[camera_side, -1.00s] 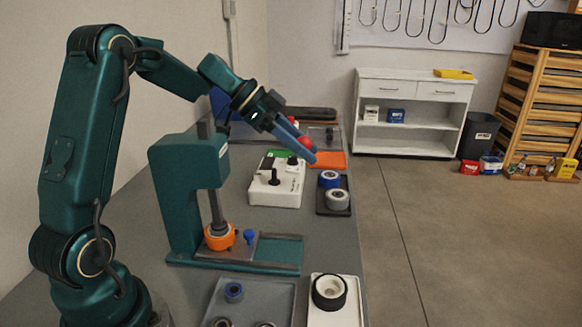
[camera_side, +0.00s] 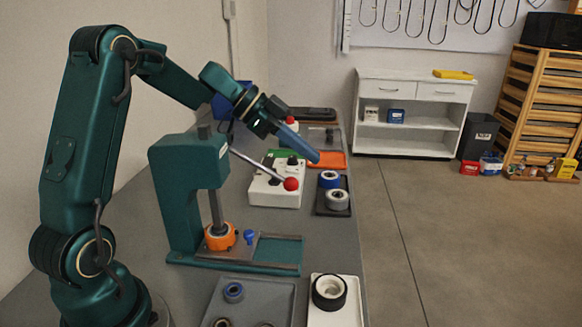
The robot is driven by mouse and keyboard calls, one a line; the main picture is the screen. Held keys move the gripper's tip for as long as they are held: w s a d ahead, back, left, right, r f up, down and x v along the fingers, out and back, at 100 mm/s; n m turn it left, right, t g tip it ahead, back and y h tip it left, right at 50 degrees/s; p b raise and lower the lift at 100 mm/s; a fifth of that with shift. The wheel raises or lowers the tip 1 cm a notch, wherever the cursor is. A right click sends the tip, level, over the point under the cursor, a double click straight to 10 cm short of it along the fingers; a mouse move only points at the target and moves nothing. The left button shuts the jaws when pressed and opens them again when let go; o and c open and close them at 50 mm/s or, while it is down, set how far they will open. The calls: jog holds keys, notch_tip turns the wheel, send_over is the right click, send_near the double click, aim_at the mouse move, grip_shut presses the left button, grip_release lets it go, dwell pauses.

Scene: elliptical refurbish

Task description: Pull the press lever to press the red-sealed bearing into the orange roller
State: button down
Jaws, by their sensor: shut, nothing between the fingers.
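The teal press (camera_side: 185,190) stands on the grey bench. Its lever (camera_side: 258,165) slopes down to the right and ends in a red ball knob (camera_side: 291,184). The orange roller (camera_side: 220,237) sits upright under the press, with the press ram (camera_side: 216,207) reaching down to its top. The red-sealed bearing cannot be made out; it may be hidden at the roller. My gripper (camera_side: 316,157) is shut and empty, above and to the right of the knob and apart from it in the picture.
A white fixture block (camera_side: 275,196) lies behind the lever knob. A dark tray (camera_side: 333,208) with blue and grey rollers is to its right. A grey tray (camera_side: 285,290) and a white tray (camera_side: 340,314) with a black-rimmed roller stand in front.

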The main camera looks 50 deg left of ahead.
jog(key=shift+s+a+f+g, duration=0.15)
jog(key=shift+s+f, duration=0.1)
jog(key=shift+f, duration=0.4)
jog(key=shift+s+a+f+g, duration=0.1)
jog(key=shift+s+f+g, duration=0.1)
jog(key=shift+f, duration=0.4)
notch_tip(320, 180, up, 7)
jog(key=w+d, duration=0.1)
jog(key=shift+w+d, duration=0.4)
jog(key=shift+r, duration=0.2)
jog(key=shift+s+a+r, duration=0.1)
jog(key=shift+r, duration=0.45)
